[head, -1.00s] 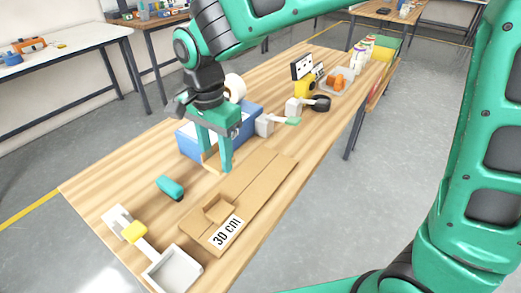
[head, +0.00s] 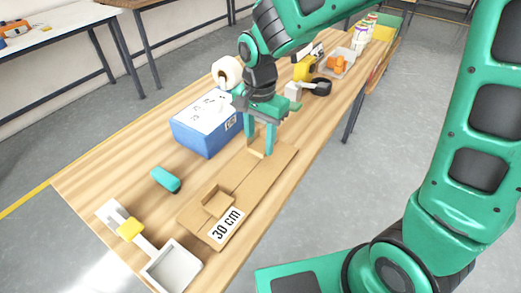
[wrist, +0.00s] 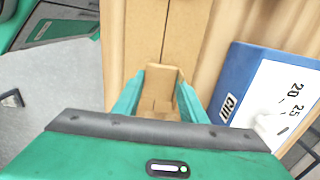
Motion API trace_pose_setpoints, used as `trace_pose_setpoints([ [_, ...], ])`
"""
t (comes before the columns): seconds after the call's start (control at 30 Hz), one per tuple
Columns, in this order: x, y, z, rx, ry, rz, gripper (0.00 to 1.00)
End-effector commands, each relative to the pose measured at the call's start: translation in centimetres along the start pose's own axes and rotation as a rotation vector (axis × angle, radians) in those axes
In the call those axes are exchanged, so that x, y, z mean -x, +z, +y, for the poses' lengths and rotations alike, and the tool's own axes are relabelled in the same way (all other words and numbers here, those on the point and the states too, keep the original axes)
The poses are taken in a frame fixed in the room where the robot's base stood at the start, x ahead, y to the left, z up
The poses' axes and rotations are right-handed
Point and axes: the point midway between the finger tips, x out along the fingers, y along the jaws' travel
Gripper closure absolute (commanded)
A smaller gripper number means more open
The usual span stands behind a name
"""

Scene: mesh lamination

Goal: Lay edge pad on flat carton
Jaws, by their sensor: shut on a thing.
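My gripper (head: 262,142) is shut on a small tan cardboard edge pad (head: 256,149), held at the far end of the flat carton. In the wrist view the edge pad (wrist: 160,80) sits between the two green fingers. The flat carton (head: 262,172) lies on the table, with a seam along its middle; it also shows in the wrist view (wrist: 145,35). Whether the held pad touches the carton is hard to tell. Another folded tan pad (head: 217,201) rests on the near part of the carton, beside a "30 cm" label (head: 227,225).
A blue box (head: 205,138) with a white marked top stands left of the carton, close to my gripper. A teal object (head: 166,179) and a white scoop-like tray (head: 172,270) lie nearer. A tape roll (head: 227,71) and black-handled item (head: 320,87) are farther back.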

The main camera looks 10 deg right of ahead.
Motion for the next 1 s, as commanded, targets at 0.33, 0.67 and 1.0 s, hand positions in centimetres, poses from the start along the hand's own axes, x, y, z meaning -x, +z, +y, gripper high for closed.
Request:
trace_pose_setpoints([
  [0.33, -3.7, -0.1, 0.2, 0.002, 0.002, -0.001, 0.86],
  [0.67, -4.2, -0.2, 0.1, 0.002, -0.001, 0.0, 0.86],
  [1.0, -4.3, -0.1, 0.1, 0.002, 0.0, 0.0, 0.43],
])
